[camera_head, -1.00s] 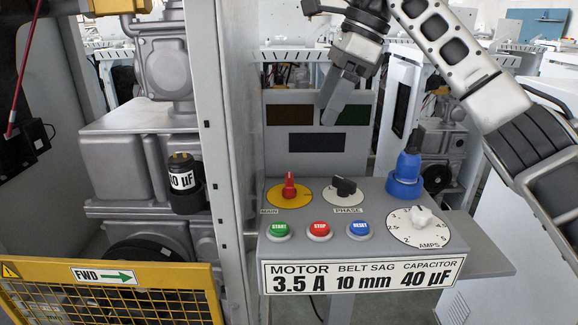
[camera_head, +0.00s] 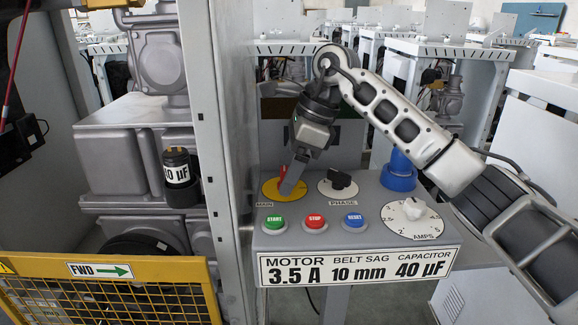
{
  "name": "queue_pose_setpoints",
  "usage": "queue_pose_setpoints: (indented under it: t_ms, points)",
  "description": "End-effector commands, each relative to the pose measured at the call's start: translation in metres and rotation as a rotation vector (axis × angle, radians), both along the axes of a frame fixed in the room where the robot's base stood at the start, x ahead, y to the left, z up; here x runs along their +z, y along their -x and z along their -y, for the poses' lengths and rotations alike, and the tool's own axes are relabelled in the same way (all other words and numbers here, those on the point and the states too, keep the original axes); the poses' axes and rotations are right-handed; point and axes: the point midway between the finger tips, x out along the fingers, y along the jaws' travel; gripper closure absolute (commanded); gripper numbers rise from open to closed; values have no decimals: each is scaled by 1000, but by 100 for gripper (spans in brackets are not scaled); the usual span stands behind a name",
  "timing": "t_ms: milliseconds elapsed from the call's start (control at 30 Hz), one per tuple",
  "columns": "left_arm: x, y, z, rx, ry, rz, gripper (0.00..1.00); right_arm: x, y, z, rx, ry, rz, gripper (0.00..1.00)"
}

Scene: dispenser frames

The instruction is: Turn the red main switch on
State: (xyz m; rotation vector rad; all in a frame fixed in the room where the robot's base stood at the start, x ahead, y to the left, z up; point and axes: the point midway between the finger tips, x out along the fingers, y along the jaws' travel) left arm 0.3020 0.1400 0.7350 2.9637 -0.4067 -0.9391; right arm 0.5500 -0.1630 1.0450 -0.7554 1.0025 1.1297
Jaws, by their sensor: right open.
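The red main switch (camera_head: 282,170) sits on a round yellow plate (camera_head: 270,188) marked MAIN, at the upper left of the grey control panel. Only a small bit of red shows beside the fingers, so the knob's angle is hidden. I cannot tell whether the fingers touch the knob. My right gripper is open. My left gripper is not in view.
The black PHASE knob (camera_head: 340,180) is just right of the main switch. START (camera_head: 274,222), STOP (camera_head: 314,222) and RESET (camera_head: 353,221) buttons line the front. The white AMPS dial (camera_head: 411,222) and a blue socket (camera_head: 399,172) are at right. A grey cabinet post (camera_head: 212,130) stands close on the left.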

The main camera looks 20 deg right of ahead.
Motion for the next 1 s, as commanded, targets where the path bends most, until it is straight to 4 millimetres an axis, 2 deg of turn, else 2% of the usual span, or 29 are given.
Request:
queue_pose_setpoints:
  t_ms: [133, 300, 667, 1000]
  points:
    - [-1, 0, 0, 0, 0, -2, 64, 0, 0, 0, 0, 0, 0, 27]
    - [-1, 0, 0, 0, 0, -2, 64, 0, 0, 0, 0, 0, -1, 72]
    - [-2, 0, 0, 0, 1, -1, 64, 0, 1, 0, -38, 1, 0, 72]
    - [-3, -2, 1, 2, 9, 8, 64, 0, 2, 0, -260, 0, 1, 72]
